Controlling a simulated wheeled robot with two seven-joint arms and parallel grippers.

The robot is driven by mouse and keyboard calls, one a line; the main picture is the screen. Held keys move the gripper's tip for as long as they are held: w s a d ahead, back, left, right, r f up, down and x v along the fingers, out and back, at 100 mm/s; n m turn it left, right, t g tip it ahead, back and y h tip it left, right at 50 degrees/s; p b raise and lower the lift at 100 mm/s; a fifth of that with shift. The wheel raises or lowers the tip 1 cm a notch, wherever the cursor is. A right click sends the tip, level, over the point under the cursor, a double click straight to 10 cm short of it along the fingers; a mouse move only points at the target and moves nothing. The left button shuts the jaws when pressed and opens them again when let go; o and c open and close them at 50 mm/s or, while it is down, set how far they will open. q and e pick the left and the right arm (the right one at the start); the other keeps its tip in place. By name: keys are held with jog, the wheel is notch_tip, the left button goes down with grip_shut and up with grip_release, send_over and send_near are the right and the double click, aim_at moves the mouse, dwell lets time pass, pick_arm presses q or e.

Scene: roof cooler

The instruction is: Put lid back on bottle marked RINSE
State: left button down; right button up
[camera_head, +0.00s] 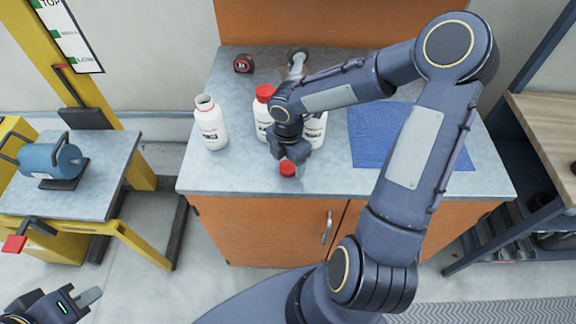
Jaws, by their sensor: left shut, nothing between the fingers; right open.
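An open white bottle (211,128) without a lid stands upright at the left of the grey bench top. A second white bottle (262,121) with a red lid stands to its right. A third white bottle (316,131) is mostly hidden behind my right arm, so I cannot see its top. The label print is too small to read. A loose red lid (288,168) lies near the bench's front edge. My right gripper (287,159) is open right at this lid; I cannot tell if it touches. My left gripper (91,297) is shut and empty, low at the left, away from the bench.
The grey bench top (240,176) has free room at its front left. A blue mat (372,133) lies at the right, partly behind my arm. A tape measure (243,64) and a grey tool (297,64) lie at the back. A side table (84,201) holds a blue cylinder (50,160).

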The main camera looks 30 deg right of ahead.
jog(key=shift+f, duration=0.45)
jog(key=c, duration=1)
jog(key=shift+r, duration=0.1)
jog(key=shift+c, duration=0.2)
jog(key=shift+r, duration=0.65)
jog(key=s+a+r, duration=0.5)
jog(key=s+r, duration=0.6)
jog(key=s, duration=0.2)
jog(key=shift+r+p, duration=0.3)
jog(key=shift+p, duration=0.1)
